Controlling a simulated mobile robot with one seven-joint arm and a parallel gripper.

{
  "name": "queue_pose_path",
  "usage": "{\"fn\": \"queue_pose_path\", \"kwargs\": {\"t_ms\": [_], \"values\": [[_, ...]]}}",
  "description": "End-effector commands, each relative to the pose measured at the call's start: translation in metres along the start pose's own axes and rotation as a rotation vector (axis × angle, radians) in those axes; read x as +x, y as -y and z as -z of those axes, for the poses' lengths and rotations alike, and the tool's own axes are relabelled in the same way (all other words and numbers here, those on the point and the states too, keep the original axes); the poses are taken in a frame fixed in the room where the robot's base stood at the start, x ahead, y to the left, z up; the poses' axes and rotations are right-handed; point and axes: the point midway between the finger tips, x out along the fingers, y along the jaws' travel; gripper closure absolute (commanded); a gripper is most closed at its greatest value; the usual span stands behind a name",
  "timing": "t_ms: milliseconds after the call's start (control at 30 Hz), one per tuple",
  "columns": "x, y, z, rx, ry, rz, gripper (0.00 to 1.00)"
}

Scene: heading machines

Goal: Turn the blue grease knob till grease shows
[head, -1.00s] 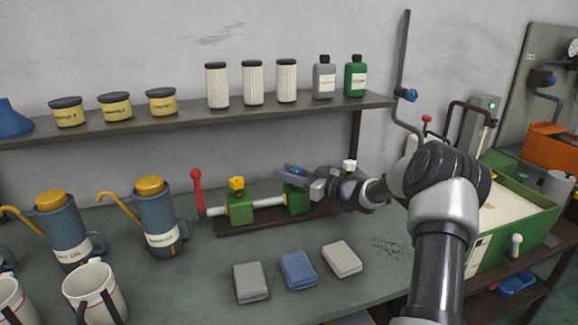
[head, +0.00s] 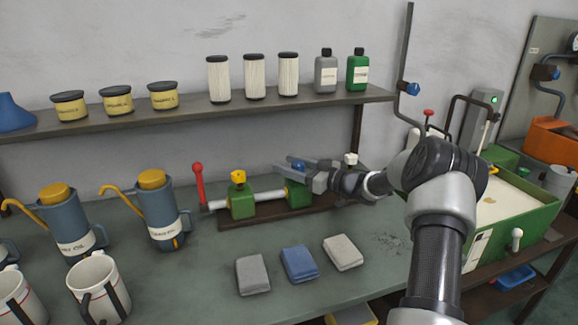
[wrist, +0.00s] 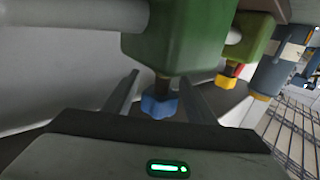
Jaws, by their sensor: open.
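The blue grease knob (head: 299,166) sits on top of a green block (head: 299,194) on the bench fixture. My gripper (head: 284,165) reaches in from the right at the knob's height, fingers pointing left. In the wrist view, which appears upside down, the blue knob (wrist: 159,104) hangs on a dark stem from the green block (wrist: 178,40). It lies between my two parted fingers, with a gap visible on each side. My gripper is open and holds nothing. I see no grease at the block.
A yellow knob (head: 238,176) on another green block and a red-handled lever (head: 198,180) stand to the left. A white knob (head: 350,159) stands to the right, close behind my wrist. Folded cloths (head: 298,263) lie in front. A shelf (head: 200,115) runs above.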

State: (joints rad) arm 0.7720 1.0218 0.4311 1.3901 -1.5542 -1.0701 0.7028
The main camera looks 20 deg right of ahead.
Motion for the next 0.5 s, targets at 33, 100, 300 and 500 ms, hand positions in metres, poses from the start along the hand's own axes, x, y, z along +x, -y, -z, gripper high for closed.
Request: {"fn": "queue_pose_path", "kwargs": {"t_ms": [33,100,300,500], "values": [[-0.002,0.000,0.000,0.000,0.001,-0.001,0.49],[-0.007,-0.001,0.000,0.000,0.002,-0.001,0.49],[-0.042,-0.002,0.001,-0.001,0.002,-0.004,0.49],[-0.092,-0.001,0.001,0.000,0.002,-0.004,0.49]]}}
